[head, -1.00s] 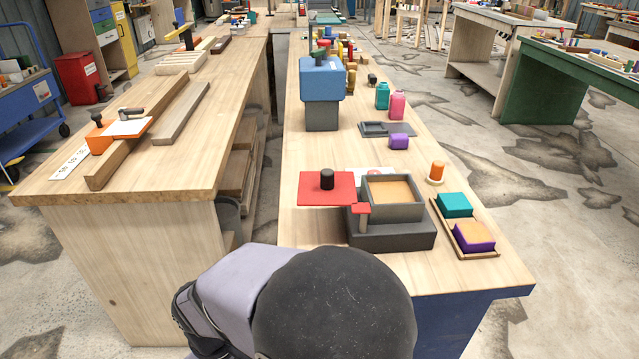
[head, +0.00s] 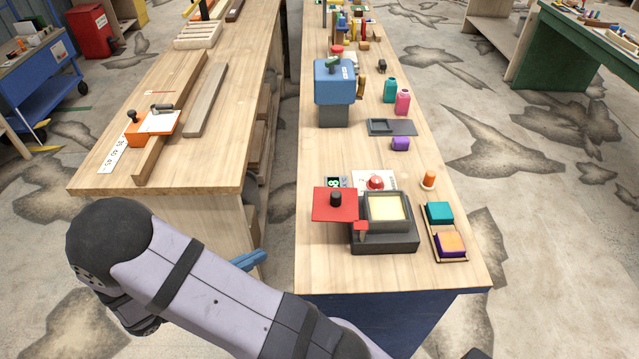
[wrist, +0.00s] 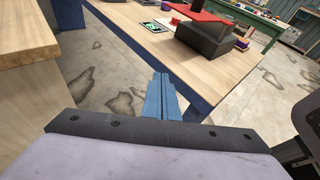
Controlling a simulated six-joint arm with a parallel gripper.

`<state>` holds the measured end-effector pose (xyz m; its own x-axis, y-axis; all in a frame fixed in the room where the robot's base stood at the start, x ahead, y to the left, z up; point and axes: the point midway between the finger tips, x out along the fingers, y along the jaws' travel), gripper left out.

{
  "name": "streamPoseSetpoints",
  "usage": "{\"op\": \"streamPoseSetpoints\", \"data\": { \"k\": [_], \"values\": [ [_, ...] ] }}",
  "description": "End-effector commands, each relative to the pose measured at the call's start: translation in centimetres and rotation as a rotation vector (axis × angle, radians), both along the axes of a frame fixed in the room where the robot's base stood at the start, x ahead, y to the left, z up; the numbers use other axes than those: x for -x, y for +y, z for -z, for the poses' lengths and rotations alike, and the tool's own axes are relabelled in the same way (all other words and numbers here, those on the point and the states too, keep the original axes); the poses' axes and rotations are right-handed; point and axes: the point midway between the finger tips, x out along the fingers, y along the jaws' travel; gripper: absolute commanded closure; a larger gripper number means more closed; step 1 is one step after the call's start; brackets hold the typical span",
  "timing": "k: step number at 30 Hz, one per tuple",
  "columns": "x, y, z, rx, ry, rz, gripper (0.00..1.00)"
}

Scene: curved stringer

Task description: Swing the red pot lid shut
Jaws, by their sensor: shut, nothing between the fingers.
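The red pot lid (head: 336,206) is a flat red square with a black knob (head: 336,198). It is swung out to the left of the grey pot (head: 386,236), whose square top is open and shows a pale inside. The lid also shows in the wrist view (wrist: 197,11), with the dark pot (wrist: 212,42) to its right. My gripper (head: 262,255) is blue, low in the gap left of the bench and apart from the lid. In the wrist view my gripper's fingers (wrist: 160,78) are together and empty, pointing toward the bench's side.
A tray with a teal block (head: 440,213) and a purple-orange block (head: 450,243) lies right of the pot. A red button (head: 376,182) and a small display (head: 333,183) sit behind it. The left bench's edge (head: 160,190) is close to my arm.

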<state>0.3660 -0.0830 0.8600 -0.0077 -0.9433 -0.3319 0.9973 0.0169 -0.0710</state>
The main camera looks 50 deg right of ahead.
Motion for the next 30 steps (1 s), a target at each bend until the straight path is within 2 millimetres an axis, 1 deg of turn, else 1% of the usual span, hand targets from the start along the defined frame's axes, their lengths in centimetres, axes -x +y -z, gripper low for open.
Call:
{"op": "streamPoseSetpoints", "data": {
  "k": [1,3,6,9,12,17,20,23,26,30],
  "values": [
    [0.6,-0.5,-2.1,0.075,0.003,0.000,1.00],
    [1.6,-1.1,-3.9,0.160,-0.013,0.018,1.00],
    [2.9,-1.7,-6.0,0.255,-0.035,0.045,1.00],
    [3.8,-2.0,-7.5,0.314,-0.052,0.063,1.00],
    [4.2,-2.1,-8.2,0.340,-0.060,0.072,1.00],
    [4.3,-2.3,-8.3,0.344,-0.061,0.075,1.00],
    [4.3,-2.8,-8.4,0.344,-0.060,0.075,1.00],
    [4.4,-3.6,-8.4,0.345,-0.059,0.077,1.00],
    [4.6,-5.0,-8.5,0.343,-0.057,0.079,1.00],
    [4.8,-7.4,-8.5,0.343,-0.056,0.080,1.00]
  ]
}}
